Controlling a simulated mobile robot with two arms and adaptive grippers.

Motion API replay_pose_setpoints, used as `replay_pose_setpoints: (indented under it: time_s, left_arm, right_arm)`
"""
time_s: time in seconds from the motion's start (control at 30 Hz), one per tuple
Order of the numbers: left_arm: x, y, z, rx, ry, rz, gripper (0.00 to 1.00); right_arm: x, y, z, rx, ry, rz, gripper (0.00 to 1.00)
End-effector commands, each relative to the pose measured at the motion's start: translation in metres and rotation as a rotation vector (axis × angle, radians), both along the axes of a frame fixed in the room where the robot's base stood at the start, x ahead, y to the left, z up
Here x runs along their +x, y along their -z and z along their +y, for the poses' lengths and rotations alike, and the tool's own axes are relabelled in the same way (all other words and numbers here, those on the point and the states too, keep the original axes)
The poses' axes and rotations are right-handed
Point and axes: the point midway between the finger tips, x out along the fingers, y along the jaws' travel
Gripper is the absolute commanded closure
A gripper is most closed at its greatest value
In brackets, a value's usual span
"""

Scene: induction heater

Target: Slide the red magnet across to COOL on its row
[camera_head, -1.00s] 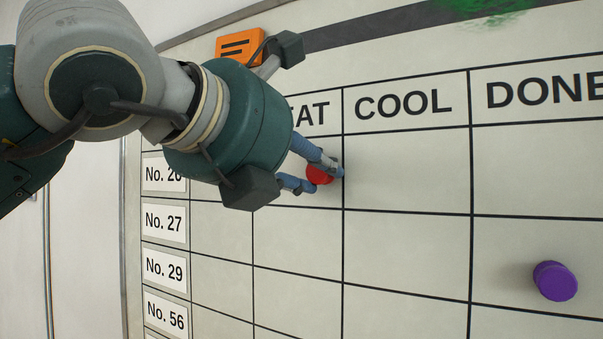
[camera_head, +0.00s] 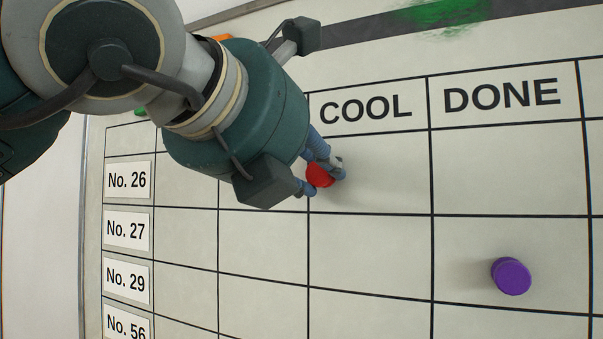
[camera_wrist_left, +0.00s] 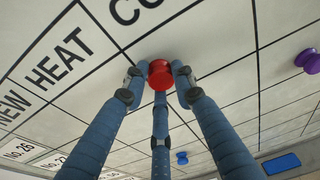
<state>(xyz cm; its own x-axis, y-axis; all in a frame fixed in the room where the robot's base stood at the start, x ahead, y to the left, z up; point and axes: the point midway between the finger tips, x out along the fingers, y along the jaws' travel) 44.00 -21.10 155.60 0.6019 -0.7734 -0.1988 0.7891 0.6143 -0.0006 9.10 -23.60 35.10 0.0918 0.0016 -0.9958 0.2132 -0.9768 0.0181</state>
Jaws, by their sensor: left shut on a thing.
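The red magnet (camera_head: 320,175) is on the whiteboard in the No. 26 row. In the head view it lies just right of the line between the HEAT and COOL columns, at the left edge of the COOL cell. My left gripper (camera_head: 322,178) is shut on it, with blue fingers around its sides. In the left wrist view the red magnet (camera_wrist_left: 160,73) sits between the fingertips of my left gripper (camera_wrist_left: 158,80), against the board. The COOL heading (camera_head: 366,109) is above and right of the gripper. My arm hides the HEAT heading in the head view. My right gripper is not in view.
A purple magnet (camera_head: 511,276) is in the DONE column, one row lower. The rest of the No. 26 COOL cell is clear. A blue magnet (camera_wrist_left: 182,157) and a blue rectangle (camera_wrist_left: 281,163) show farther down the board. A green smear (camera_head: 440,12) is at the top.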

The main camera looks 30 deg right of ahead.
Motion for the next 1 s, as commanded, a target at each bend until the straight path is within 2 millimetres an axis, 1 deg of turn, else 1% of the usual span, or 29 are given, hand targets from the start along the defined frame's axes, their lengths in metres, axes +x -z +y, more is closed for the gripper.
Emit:
replay_pose_setpoints:
  time_s: [1.0]
  left_arm:
    - [-0.040,0.000,-0.032,0.000,0.001,0.000,0.98]
  right_arm:
    - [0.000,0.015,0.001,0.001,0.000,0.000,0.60]
